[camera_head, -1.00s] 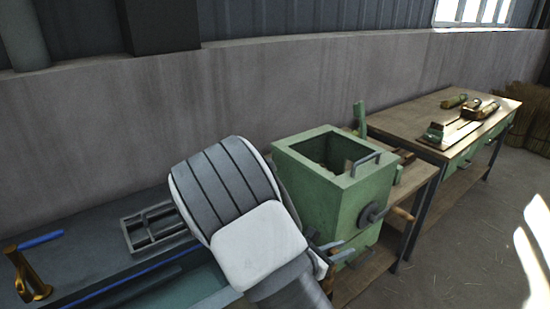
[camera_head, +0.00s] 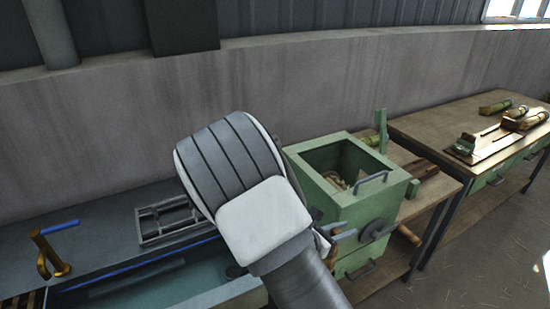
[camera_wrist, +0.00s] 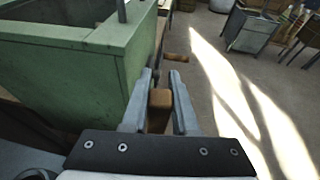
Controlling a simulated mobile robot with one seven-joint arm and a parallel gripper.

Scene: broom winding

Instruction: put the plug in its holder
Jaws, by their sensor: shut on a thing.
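My gripper (camera_wrist: 161,78) is shut on a brown, blocky thing, which I take to be the plug (camera_wrist: 160,99); it sits between the two grey fingers. In the head view my gripper (camera_head: 338,241) shows only partly beyond my grey and white wrist, beside the front of the green box, and the plug cannot be made out. I cannot tell which thing is the plug's holder. A dark round thing (camera_head: 236,271) lies in the basin, partly hidden near my arm.
The open green box (camera_head: 369,217) has a crank with a wooden handle (camera_wrist: 176,57). A sink (camera_head: 150,284) with a brass tap (camera_head: 46,256) and a grey rack (camera_head: 166,220) lies left. A bench (camera_head: 425,128) stands right. Open floor (camera_head: 470,265) lies in front.

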